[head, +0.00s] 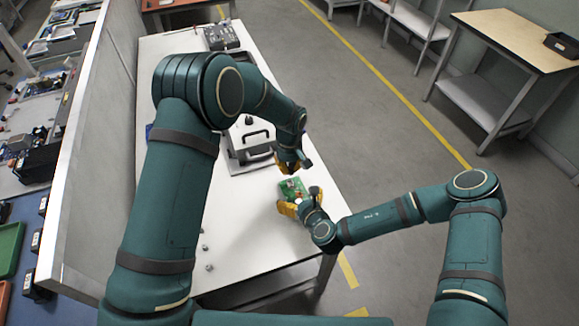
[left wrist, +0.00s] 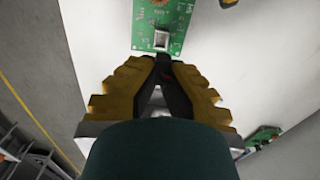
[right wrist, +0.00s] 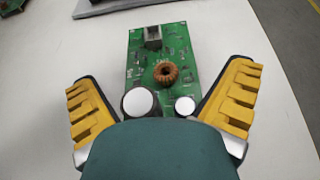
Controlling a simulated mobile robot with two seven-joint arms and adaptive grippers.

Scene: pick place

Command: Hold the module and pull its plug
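The module is a green circuit board (head: 293,188) lying flat on the white table. In the right wrist view the board (right wrist: 180,60) carries a copper coil, two round capacitors and a grey socket (right wrist: 152,37) at its far end. My right gripper (head: 300,203) is open, its fingers spread on both sides of the board, apart from it. My left gripper (head: 292,165) is above the board's far end. In the left wrist view its fingertips (left wrist: 165,62) are together just short of the socket (left wrist: 161,40). A small red bit shows between them; I cannot make out a plug.
A dark-handled tray or case (head: 248,150) lies on the table beyond the board. A grey device (head: 221,36) stands at the table's far end. Small nuts (head: 208,267) lie near the front left. A panel (head: 85,130) borders the left side.

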